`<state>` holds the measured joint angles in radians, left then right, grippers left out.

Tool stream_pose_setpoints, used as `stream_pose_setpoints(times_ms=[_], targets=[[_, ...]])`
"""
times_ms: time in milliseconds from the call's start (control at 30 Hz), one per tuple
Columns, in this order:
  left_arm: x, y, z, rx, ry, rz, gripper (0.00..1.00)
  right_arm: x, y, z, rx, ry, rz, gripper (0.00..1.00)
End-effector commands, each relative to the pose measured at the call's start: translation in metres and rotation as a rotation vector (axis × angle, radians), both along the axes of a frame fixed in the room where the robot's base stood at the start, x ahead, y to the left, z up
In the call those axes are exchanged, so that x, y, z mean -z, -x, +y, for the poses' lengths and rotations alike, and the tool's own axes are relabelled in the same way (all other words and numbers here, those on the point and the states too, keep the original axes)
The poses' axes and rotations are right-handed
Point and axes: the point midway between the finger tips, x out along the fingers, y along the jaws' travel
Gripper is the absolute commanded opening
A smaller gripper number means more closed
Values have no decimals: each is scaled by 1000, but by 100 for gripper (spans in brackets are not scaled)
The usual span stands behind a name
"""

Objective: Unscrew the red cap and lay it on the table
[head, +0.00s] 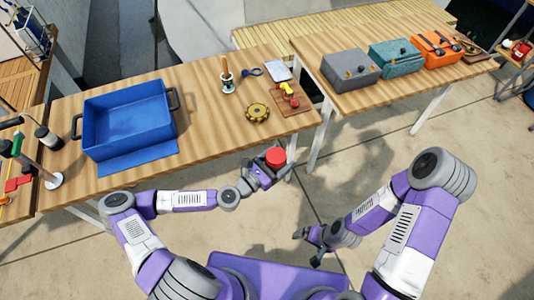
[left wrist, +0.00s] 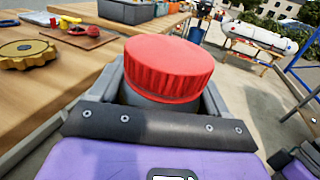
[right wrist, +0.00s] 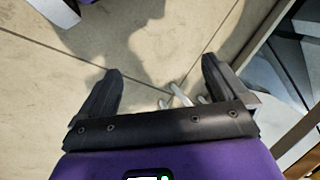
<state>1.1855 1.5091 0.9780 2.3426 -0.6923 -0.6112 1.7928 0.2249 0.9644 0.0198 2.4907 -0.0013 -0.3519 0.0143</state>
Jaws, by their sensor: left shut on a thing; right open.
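The red cap (head: 276,155) is a ribbed round lid on top of a grey container held in my left gripper (head: 270,172), just off the front edge of the table. In the left wrist view the red cap (left wrist: 168,66) is large and close, and the grey body (left wrist: 150,104) under it sits between the two fingers. Most of that body is hidden by the gripper. My right gripper (head: 312,240) is lower and to the right, away from the cap. In the right wrist view its fingers (right wrist: 160,95) are spread and empty over the floor.
The wooden table (head: 205,120) holds a blue bin (head: 128,118), a yellow gear wheel (head: 257,112), a wood-handled tool (head: 226,75) and a board with a red and yellow valve (head: 288,92). A second table (head: 380,85) carries several boxes.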

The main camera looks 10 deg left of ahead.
Motion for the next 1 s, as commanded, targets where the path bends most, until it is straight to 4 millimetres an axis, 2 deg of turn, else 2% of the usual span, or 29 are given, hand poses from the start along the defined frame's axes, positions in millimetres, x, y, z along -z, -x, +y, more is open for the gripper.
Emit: stream_pose_setpoints(times_ms=[33, 67, 133, 267, 367, 567, 700, 800, 933, 1000], targets=[[0, 0, -3, 17, 1, -2, 14, 0, 0, 0, 0, 0, 0, 100], [1, 0, -5, 27, 0, 1, 0, 0, 0, 0, 0, 0, 0, 98], [1, 1, -8, 41, 0, 1, 0, 0, -1, 0, 1, -1, 0, 88], [1, 1, -10, 52, -1, 1, 0, -1, -18, 5, 12, -17, -4, 86], [1, 2, -9, 51, 0, 0, 0, -5, -48, 13, 32, -41, -5, 86], [1, 1, -9, 50, -1, -1, 0, -32, -133, 29, 88, -68, 11, 86], [1, 1, -9, 50, -1, -1, 0, -71, -183, 46, 122, -45, 41, 86], [1, 1, -9, 50, -1, -1, 0, -106, -211, 57, 159, -6, 64, 86], [1, 1, -9, 49, 0, -1, 0, -159, -243, 67, 238, 66, 77, 86], [1, 1, -9, 49, 0, -1, 0, -190, -249, 79, 277, 109, 84, 86]])
